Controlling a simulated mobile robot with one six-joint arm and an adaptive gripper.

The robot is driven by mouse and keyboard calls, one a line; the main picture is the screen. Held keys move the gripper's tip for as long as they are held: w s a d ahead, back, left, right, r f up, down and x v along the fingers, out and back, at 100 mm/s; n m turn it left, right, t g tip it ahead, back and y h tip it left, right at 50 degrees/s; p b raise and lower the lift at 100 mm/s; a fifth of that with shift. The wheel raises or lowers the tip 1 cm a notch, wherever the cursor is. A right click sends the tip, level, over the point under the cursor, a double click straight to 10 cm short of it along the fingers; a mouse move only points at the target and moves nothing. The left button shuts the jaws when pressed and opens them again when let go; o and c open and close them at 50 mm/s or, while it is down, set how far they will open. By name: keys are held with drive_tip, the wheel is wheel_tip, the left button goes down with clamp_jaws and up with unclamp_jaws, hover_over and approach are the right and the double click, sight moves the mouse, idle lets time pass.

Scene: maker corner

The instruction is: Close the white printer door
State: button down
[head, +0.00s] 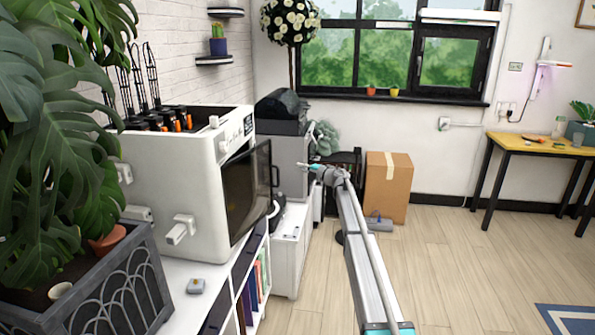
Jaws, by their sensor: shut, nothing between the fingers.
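The white printer (175,185) stands on a white shelf unit at the left. Its door (246,190) is a dark, see-through panel on the side facing right, with a dark handle (276,176) at its far edge. The far edge of the door seems to stand out from the printer body, so it looks partly open; the exact angle is hard to tell. My gripper (305,165) is to the right of the door handle and apart from it in the picture. Its small teal-tipped fingers point left, are shut and hold nothing.
A planter (140,290) with a big leafy plant is at the near left. Behind my gripper are a grey machine (290,150) and a cardboard box (388,188). The wooden floor (460,260) at the right is clear.

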drive_tip(key=s+d+f+m+t+h, duration=0.2)
drive_tip(key=s+d+f+m+h, duration=0.1)
drive_tip(key=s+d+m+h, duration=0.65)
drive_tip(key=s+d+f+m+t+h, duration=0.1)
drive_tip(key=s+d+f+m+h, duration=0.4)
drive_tip(key=s+m+h, duration=0.7)
drive_tip(key=s+a+f+m+g+y, duration=0.2)
drive_tip(key=s+f+g, duration=0.2)
drive_tip(key=s, duration=1)
drive_tip(key=s+a+f+m+g+y, duration=0.2)
drive_tip(key=s+f+g, duration=0.2)
drive_tip(key=s, duration=0.9)
drive_tip(key=s+a+f+m+g+y, duration=0.2)
drive_tip(key=s+f+g, duration=0.2)
drive_tip(key=s, duration=1)
drive_tip(key=shift+s+a+g, duration=0.2)
drive_tip(key=shift+s+g, duration=0.15)
drive_tip(key=shift+g, duration=0.75)
drive_tip(key=shift+f+m, duration=0.1)
drive_tip(key=shift+m, duration=0.15)
